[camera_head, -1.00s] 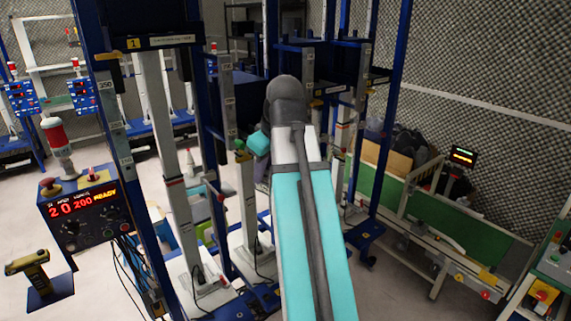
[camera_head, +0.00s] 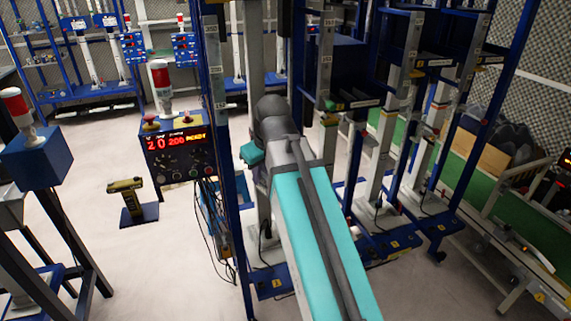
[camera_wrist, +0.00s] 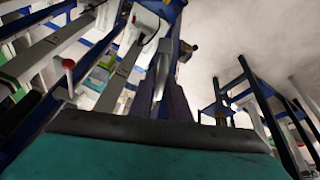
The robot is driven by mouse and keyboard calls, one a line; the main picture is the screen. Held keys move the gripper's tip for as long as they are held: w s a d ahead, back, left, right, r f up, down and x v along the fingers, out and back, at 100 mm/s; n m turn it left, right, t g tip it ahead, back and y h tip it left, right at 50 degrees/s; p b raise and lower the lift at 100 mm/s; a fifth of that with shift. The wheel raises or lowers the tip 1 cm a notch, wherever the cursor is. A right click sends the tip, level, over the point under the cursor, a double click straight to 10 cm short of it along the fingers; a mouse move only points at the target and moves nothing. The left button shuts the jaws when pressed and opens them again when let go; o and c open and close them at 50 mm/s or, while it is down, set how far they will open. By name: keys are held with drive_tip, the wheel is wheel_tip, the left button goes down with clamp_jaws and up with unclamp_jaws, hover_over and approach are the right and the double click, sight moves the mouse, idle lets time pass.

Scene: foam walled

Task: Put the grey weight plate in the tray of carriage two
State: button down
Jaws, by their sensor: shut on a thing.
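My gripper (camera_wrist: 162,100) shows in the wrist view beyond the dark and teal edge of my own wrist. Its purple-grey fingers are close together, shut on a narrow grey thing (camera_wrist: 146,92), which I take to be the grey weight plate; little of it shows. In the head view my arm hides the fingertips and what they hold. Blue carriages with labelled fronts ride on upright columns: one (camera_head: 352,104) right of my arm, another (camera_head: 434,63) farther right. Their numbers are too small to read, so I cannot tell which is carriage two. No tray interior is visible.
A control box (camera_head: 178,152) with a red display and a red-white lamp stands left of my arm, cables hanging below. A yellow-black handheld device (camera_head: 126,190) sits on a stand. A green conveyor (camera_head: 530,225) is at right.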

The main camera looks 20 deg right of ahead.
drive_tip(key=w+a+f+m+h, duration=0.1)
drive_tip(key=w+a+f+m, duration=0.2)
drive_tip(key=w+a+f, duration=0.1)
drive_tip(key=shift+w+a+m+h+b, duration=0.35)
drive_tip(key=shift+w+a+m, duration=0.1)
drive_tip(key=shift+a, duration=0.3)
drive_tip(key=shift+f, duration=0.1)
